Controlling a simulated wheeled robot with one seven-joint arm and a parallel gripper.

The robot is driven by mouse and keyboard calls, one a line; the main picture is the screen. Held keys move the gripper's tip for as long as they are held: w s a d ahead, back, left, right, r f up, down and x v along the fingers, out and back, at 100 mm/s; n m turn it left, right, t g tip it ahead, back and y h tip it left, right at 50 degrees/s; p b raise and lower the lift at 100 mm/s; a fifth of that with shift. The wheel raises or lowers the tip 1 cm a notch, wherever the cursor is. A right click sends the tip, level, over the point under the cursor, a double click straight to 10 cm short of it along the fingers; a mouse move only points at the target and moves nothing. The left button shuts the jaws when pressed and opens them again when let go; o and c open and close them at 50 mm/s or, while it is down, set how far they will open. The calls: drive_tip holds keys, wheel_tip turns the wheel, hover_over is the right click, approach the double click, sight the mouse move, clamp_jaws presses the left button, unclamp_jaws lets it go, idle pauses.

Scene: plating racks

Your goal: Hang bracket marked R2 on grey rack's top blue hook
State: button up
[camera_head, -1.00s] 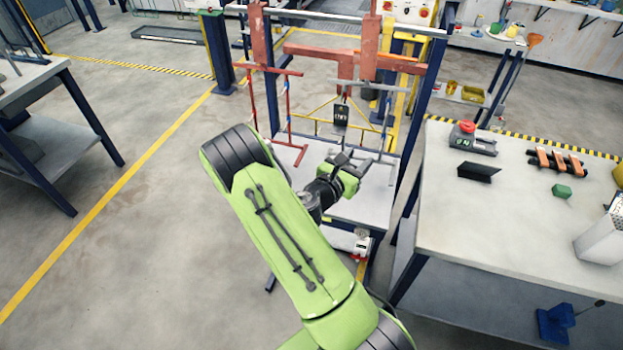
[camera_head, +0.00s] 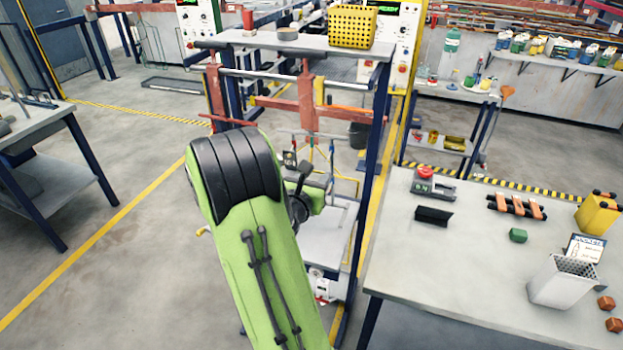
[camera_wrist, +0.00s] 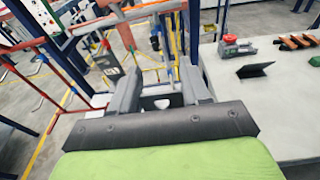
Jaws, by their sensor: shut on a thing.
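My gripper (camera_wrist: 160,88) shows in the wrist view with its two grey fingers set apart. A small dark piece with a light opening (camera_wrist: 162,102) sits between them; it looks like the held bracket, but its mark cannot be read. A dark plate with a white mark (camera_head: 290,158) appears near the rack's left side, and also shows left of the fingers in the wrist view (camera_wrist: 112,70). A blue hook part (camera_wrist: 155,43) shows beyond the fingers.
A red rack (camera_head: 215,95) stands to the left inside the blue frame. Blue posts (camera_head: 372,150) flank the frame.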

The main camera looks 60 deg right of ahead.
drive_tip(key=p, duration=0.8)
approach(332, 150)
drive_tip(key=s+r+x, duration=0.1)
drive_tip(key=x, duration=0.2)
drive_tip(key=shift+w+d+f+p, duration=0.3)
drive_tip(key=shift+w+d+f, duration=0.3)
drive_tip(key=shift+w+d, duration=0.15)
drive_tip(key=shift+f, duration=0.1)
drive_tip(key=shift+d+p, duration=0.25)
drive_tip(key=shift+p, duration=0.05)
drive_tip(key=shift+x, duration=0.75)
drive_tip(key=shift+d, duration=0.1)
drive_tip(key=shift+w+d+f, duration=0.1)
drive_tip(key=shift+d+f, duration=0.15)
drive_tip(key=shift+d, duration=0.2)
